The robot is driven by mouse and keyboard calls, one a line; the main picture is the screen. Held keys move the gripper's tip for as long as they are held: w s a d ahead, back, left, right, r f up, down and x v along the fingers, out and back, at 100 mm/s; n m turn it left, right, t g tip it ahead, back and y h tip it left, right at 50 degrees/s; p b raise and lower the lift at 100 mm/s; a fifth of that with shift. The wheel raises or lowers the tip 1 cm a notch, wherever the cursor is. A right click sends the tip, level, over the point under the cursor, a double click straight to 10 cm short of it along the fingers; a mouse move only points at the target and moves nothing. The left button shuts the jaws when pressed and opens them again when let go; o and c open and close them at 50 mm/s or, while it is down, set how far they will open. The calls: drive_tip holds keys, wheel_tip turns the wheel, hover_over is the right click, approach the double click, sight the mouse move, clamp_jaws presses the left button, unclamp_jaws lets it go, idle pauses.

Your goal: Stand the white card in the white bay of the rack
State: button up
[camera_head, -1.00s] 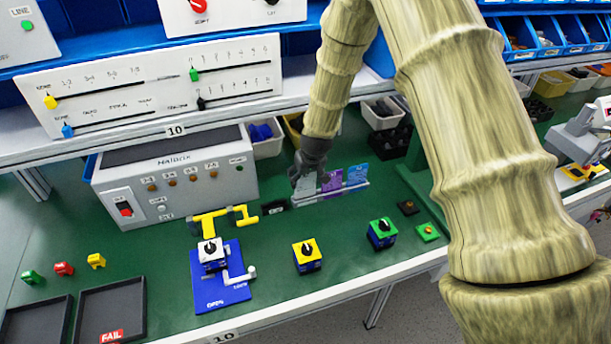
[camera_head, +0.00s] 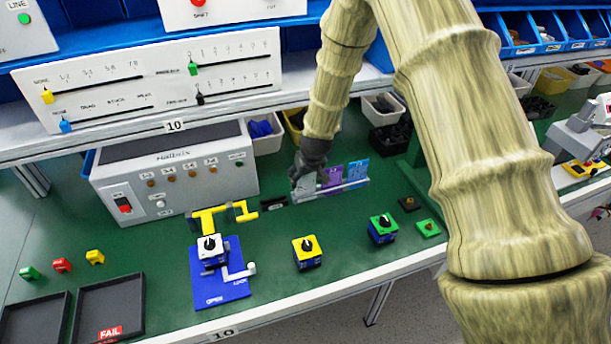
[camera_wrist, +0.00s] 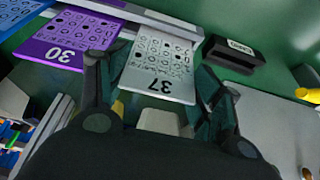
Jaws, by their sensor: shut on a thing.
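The white card (camera_wrist: 160,65), marked 37, is between the fingers of my gripper (camera_wrist: 160,85) in the wrist view. My gripper (camera_head: 305,180) is shut on it, at the left end of the rack (camera_head: 345,187) in the head view. The card's far edge meets the rack's pale rail (camera_wrist: 140,14) in the wrist view; I cannot tell whether it is fully seated. A purple card (camera_head: 333,177), marked 30 in the wrist view (camera_wrist: 68,40), stands just beside it. A blue card (camera_head: 357,170) stands at the rack's right end.
A small black labelled block (camera_head: 274,203) lies left of the rack, and the grey Halbrix box (camera_head: 180,180) is farther left. Yellow (camera_head: 307,253) and green (camera_head: 383,230) knob blocks stand in front. Dark bins (camera_head: 390,138) stand behind. Green bench between is clear.

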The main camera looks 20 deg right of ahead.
drive_tip(key=shift+f, duration=0.3)
drive_tip(key=o, duration=1)
drive_tip(key=shift+c, duration=0.2)
drive_tip(key=shift+r, duration=0.2)
drive_tip(key=v, duration=1.1)
drive_tip(key=shift+s+r, duration=0.15)
drive_tip(key=shift+r, duration=0.2)
drive_tip(key=shift+r, duration=0.15)
wheel_tip(320, 180, up, 9)
drive_tip(key=p, duration=0.6)
drive_tip(key=shift+f, duration=0.2)
